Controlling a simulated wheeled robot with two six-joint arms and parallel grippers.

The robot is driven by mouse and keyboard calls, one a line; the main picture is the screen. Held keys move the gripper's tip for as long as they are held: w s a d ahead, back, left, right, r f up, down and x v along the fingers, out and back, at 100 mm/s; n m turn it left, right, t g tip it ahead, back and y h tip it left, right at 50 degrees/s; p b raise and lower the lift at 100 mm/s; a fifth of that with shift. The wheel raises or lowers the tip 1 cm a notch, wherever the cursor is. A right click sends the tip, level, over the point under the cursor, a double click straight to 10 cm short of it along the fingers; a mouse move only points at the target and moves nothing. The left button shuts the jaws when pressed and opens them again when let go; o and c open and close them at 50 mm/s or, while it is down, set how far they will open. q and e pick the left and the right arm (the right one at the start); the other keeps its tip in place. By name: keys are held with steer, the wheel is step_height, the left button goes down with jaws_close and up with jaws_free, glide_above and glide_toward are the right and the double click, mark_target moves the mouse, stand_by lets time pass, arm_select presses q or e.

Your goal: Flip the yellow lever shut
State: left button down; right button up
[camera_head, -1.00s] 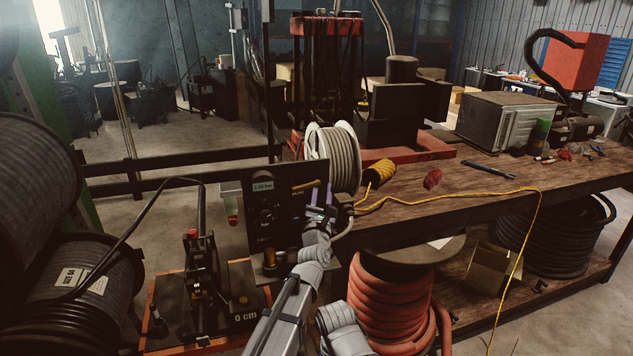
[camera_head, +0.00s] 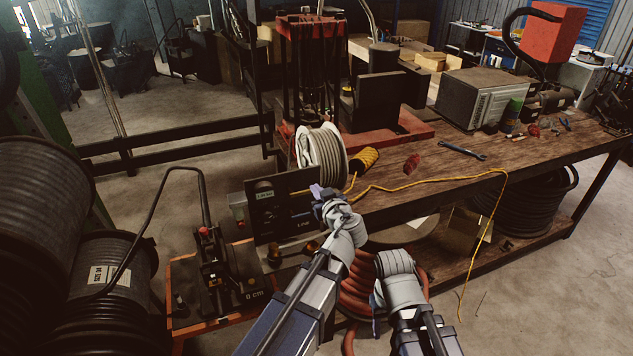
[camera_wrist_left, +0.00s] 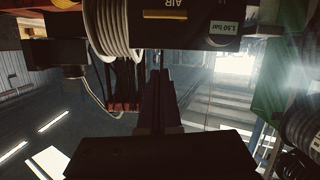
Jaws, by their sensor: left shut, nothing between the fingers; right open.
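The yellow lever (camera_wrist_left: 165,14) shows in the left wrist view as a short level bar beside the "AIR" label, on a dark panel (camera_wrist_left: 190,38) seen upside down. My left gripper (camera_head: 322,193) is at the panel's upper right edge. Its fingers (camera_wrist_left: 158,85) are shut and empty, pointing up toward the panel in the wrist view; contact cannot be told. My right arm is low at the centre; its gripper cannot be made out.
A white-flanged hose reel (camera_head: 321,158) stands just behind the panel. The crimper-side lever stand with a red knob (camera_head: 207,262) is left of it, beside large black hose reels (camera_head: 100,280). A yellow cable (camera_head: 430,184) runs along the bench (camera_head: 530,165). Red hose coils lie below.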

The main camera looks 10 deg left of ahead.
arm_select(q)
steer(key=b+x, duration=0.2)
steer(key=x, duration=0.8)
steer(key=shift+w+a+f+b, duration=0.15)
steer(key=shift+w+f+b, duration=0.15)
steer(key=shift+b, duration=0.1)
steer(key=shift+s+d+f+b, duration=0.1)
steer(key=shift+d+f+b, duration=0.05)
steer(key=shift+f+b, duration=0.8)
steer(key=shift+s+d+f+b, duration=0.1)
steer(key=shift+d+f+b, duration=0.05)
steer(key=shift+f+b, duration=0.75)
